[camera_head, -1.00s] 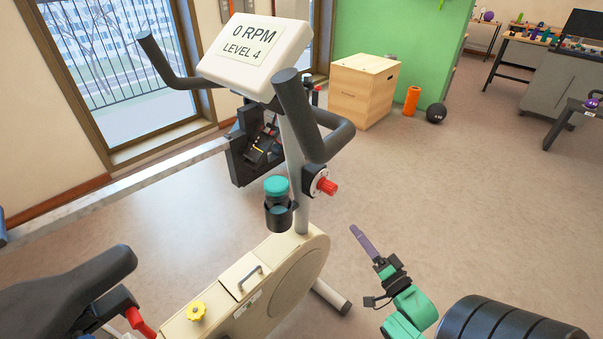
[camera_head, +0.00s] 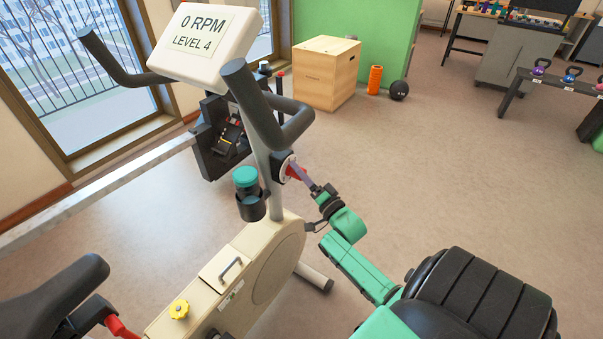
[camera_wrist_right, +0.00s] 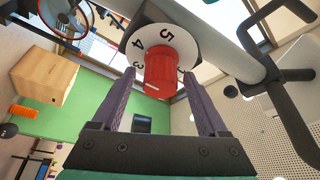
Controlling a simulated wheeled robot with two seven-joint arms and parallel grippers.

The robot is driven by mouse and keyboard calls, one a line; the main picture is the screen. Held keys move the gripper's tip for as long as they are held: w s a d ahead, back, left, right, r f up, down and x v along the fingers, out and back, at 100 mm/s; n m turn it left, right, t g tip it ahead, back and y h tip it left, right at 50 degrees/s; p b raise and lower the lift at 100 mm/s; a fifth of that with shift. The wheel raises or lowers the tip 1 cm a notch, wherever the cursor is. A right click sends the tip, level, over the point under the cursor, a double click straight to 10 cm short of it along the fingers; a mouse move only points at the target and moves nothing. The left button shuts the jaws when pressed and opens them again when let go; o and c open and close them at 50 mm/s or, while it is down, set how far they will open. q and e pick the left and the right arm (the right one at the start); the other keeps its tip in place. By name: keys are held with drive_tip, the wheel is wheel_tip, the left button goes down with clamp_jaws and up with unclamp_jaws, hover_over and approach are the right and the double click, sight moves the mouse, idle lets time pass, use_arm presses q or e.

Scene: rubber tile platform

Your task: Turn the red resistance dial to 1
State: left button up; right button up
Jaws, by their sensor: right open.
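The red resistance dial (camera_head: 293,171) is a knob on a white numbered disc on the exercise bike's post. In the right wrist view the red knob (camera_wrist_right: 160,71) has a white mark near its lower edge, and 5, 4 and 3 show on the disc (camera_wrist_right: 167,38). The bike's display (camera_head: 205,40) reads 0 RPM, LEVEL 4. My right gripper (camera_head: 307,179) is at the dial, its purple fingers open. In the right wrist view the gripper (camera_wrist_right: 156,82) has one finger on each side of the knob, with gaps visible; contact cannot be told. My left gripper is out of view.
The bike's dark handlebar (camera_head: 265,110) rises above the dial. A teal-capped bottle (camera_head: 246,178) sits in a holder on the post's left. A wooden box (camera_head: 325,75), orange roller (camera_head: 375,80) and black ball (camera_head: 399,90) stand behind. The floor to the right is open.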

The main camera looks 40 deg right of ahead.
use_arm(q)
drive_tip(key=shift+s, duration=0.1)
use_arm(e)
clamp_jaws()
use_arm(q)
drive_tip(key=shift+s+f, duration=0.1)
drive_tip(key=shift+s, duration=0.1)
